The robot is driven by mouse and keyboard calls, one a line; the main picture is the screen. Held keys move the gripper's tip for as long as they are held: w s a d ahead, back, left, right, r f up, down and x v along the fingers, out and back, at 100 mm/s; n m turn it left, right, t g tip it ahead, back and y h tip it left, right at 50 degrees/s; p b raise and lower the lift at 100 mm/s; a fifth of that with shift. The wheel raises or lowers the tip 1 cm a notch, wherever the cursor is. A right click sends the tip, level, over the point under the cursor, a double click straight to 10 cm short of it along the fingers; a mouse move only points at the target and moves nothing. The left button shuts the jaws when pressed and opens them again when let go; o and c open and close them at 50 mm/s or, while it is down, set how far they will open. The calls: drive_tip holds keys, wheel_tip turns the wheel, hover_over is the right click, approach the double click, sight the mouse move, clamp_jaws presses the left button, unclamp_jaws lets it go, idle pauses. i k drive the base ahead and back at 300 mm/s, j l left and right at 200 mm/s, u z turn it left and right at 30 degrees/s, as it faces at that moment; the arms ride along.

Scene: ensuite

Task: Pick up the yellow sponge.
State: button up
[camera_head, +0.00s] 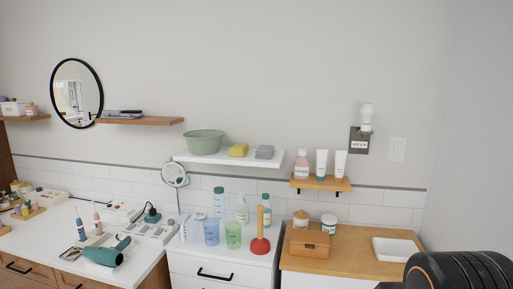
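The yellow sponge (239,150) lies on a white wall shelf (195,158). It sits between a green bowl (205,142) on its left and a grey block (265,152) on its right, with small gaps between them. A dark, rounded, ribbed part of my own body fills the lower right corner of the view. My gripper's fingers are not visible, and nothing of mine is near the sponge.
Below the shelf, a white cabinet top holds cups (211,232), bottles (242,210) and a plunger (261,240). A round mirror (175,176) stands left of them. A wooden shelf (322,184) with bottles is to the right. The wall above the sponge is clear.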

sight(238, 150)
drive_tip(key=i+j+u, duration=0.1)
drive_tip(key=i+j, duration=0.15)
drive_tip(key=i, duration=0.2)
drive_tip(key=i+j+u, duration=0.15)
drive_tip(key=i, duration=0.25)
drive_tip(key=j, duration=0.1)
